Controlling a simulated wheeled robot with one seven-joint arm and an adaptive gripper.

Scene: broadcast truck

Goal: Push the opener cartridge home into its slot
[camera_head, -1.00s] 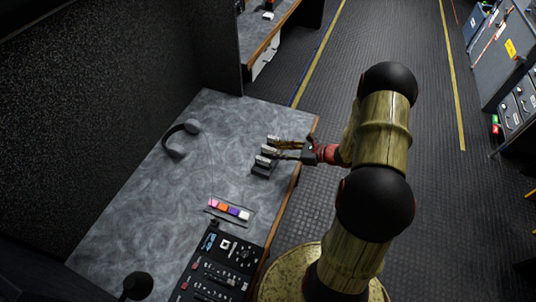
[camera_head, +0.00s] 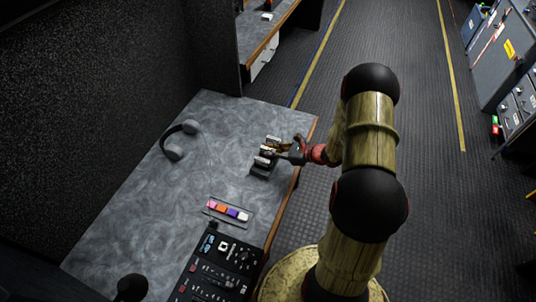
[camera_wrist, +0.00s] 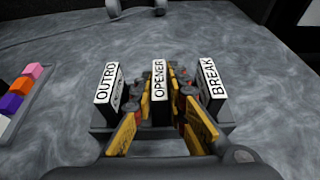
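The opener cartridge (camera_wrist: 160,82), a dark block with a white label reading OPENER, stands upright in the middle of a dark slotted rack (camera_wrist: 97,137). The outro cartridge (camera_wrist: 107,83) stands to its left and the break cartridge (camera_wrist: 211,80) to its right. My gripper (camera_wrist: 162,76) is over the rack, its yellow fingers on either side of the opener cartridge. The fingers look apart, with narrow gaps to the cartridge; contact at the tips is unclear. The opener's lower end and its slot are hidden. In the head view my gripper (camera_head: 271,149) partly covers the cartridges.
The rack stands near the right edge of the grey table (camera_head: 150,215). Headphones (camera_head: 178,141) lie at the left. A tray of coloured blocks (camera_head: 228,212) and a control panel (camera_head: 218,265) are nearer. The table between headphones and rack is clear.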

